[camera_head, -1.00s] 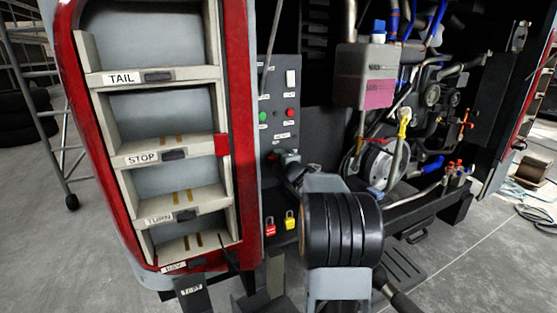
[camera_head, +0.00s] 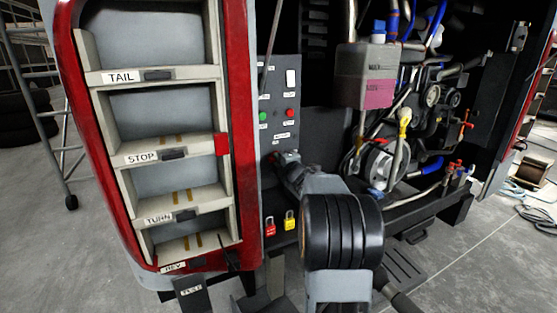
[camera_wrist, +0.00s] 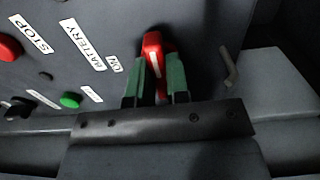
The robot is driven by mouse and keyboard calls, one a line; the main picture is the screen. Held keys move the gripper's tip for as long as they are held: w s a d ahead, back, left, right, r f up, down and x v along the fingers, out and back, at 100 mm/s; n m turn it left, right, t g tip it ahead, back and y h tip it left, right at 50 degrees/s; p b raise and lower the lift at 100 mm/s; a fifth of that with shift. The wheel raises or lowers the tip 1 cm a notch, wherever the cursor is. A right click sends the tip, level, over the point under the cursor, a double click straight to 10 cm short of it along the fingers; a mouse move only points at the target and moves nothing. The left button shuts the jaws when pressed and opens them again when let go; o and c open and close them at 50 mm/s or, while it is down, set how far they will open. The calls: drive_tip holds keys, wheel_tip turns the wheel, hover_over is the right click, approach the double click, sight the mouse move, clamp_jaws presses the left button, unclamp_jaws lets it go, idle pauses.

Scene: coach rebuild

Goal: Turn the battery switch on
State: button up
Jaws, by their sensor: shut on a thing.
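The battery switch is a red handle (camera_wrist: 152,45) with a white line, on the grey control panel (camera_wrist: 200,30). In the wrist view it stands between the green fingertips of my gripper (camera_wrist: 155,85), which is shut on it. The handle's white line runs nearly up and down in that view. An "ON" label (camera_wrist: 113,64) and a "BATTERY" label (camera_wrist: 83,45) lie to its left. In the head view my gripper (camera_head: 286,160) is at the lower part of the panel (camera_head: 279,88), and my wrist largely hides the switch.
A red button (camera_wrist: 9,47) and a green button (camera_wrist: 70,100) sit left of the switch. A bent metal pin (camera_wrist: 229,68) sticks out to its right. Red (camera_head: 270,226) and yellow (camera_head: 290,220) padlocks hang below the panel. The engine bay lies to the right.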

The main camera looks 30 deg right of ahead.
clamp_jaws()
drive_tip(key=shift+f+n+b, duration=0.15)
drive_tip(key=shift+n+b, duration=0.15)
drive_tip(key=shift+b, duration=0.15)
drive_tip(key=shift+n+b, duration=1)
drive_tip(key=shift+b, duration=0.35)
drive_tip(key=shift+n+b, duration=1.65)
drive_tip(key=shift+n, duration=0.05)
